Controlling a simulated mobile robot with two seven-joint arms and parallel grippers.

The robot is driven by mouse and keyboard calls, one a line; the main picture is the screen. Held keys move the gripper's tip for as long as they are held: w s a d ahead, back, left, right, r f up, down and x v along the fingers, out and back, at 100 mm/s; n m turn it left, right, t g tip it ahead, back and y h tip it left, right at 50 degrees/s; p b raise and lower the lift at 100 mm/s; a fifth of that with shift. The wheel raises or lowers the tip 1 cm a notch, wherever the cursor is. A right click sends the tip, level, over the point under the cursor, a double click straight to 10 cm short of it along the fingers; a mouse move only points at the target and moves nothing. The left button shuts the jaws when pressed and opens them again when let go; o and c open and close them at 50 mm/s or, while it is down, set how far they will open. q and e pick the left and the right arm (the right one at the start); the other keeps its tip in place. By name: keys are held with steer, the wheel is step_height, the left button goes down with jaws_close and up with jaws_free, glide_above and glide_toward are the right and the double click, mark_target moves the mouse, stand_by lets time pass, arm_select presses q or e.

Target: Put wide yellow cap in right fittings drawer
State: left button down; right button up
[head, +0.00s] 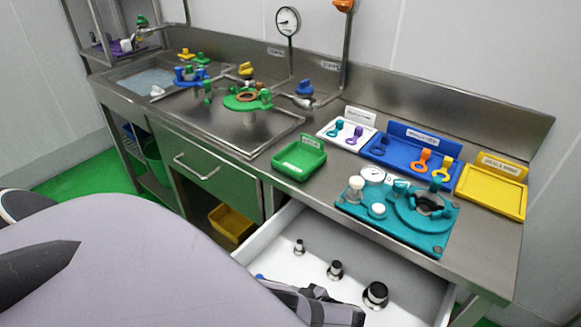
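The right drawer (413,293) is pulled open below the counter. A dark gripper (318,306), apparently my left, is over the drawer's near part, partly hidden by my large pale arm link. Its fingertips are not clear, and no yellow cap shows in it. Small yellow parts show at the back of the sink (185,54), on the drainer (246,70) and in the blue tray (442,169); I cannot tell which is the wide cap. My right gripper is not visible.
A green tray (299,168), white tray (347,133), teal board (418,238) with a gauge and parts, and yellow tray (490,193) crowd the counter. A closed drawer (205,168) is to the left. Pipes and a gauge (288,21) rise behind.

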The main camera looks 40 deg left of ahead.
arm_select(q)
steer(key=shift+f, duration=0.3)
steer(key=shift+f+b, duration=0.25)
steer(key=shift+b, duration=0.05)
steer(key=c, duration=0.8)
jaws_free()
steer(key=shift+r, duration=0.15)
steer(key=shift+r+p, duration=0.15)
steer(key=shift+p, duration=0.15)
